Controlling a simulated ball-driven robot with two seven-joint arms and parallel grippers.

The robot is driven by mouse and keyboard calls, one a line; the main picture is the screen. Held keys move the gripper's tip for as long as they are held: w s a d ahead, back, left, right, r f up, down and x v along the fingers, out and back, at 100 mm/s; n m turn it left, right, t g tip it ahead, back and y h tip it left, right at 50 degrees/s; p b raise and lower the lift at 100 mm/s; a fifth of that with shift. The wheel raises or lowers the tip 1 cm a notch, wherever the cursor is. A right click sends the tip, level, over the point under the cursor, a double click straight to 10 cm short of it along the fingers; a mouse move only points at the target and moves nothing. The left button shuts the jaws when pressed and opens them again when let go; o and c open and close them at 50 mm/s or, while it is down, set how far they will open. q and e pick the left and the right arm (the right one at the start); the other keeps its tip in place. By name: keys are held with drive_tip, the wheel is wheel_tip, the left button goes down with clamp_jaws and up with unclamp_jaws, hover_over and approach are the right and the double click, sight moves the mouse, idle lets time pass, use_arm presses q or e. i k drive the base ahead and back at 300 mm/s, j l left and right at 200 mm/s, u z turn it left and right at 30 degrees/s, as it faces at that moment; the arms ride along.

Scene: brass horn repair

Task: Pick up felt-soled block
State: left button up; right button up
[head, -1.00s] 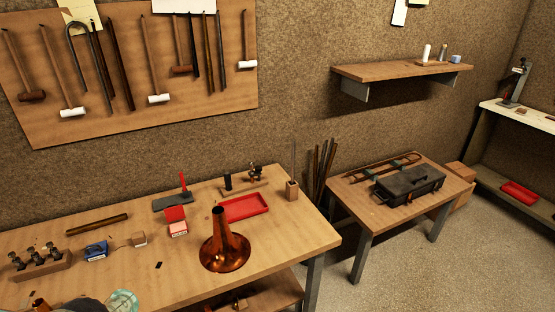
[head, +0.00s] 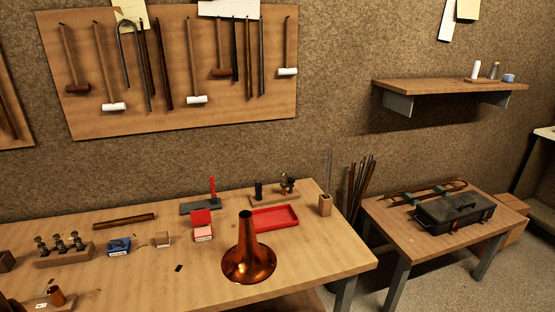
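A small light-brown block (head: 162,239) sits on the wooden workbench (head: 120,285), left of the middle of the head view. It looks like the felt-soled block, but its underside is too small to make out. It stands just right of a blue item (head: 119,246) with a white label and left of a red open box (head: 202,226). Nothing touches it from above. Neither of my grippers is in view.
A copper horn bell (head: 249,258) stands flared end down near the bench front. Behind it are a red tray (head: 274,219) and a wooden holder with a thin rod (head: 325,205). A valve stand (head: 63,252) is left. Bench between block and bell is mostly clear, apart from a small black piece (head: 179,268).

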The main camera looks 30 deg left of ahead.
sight(162, 238)
drive_tip(key=u, duration=1.65)
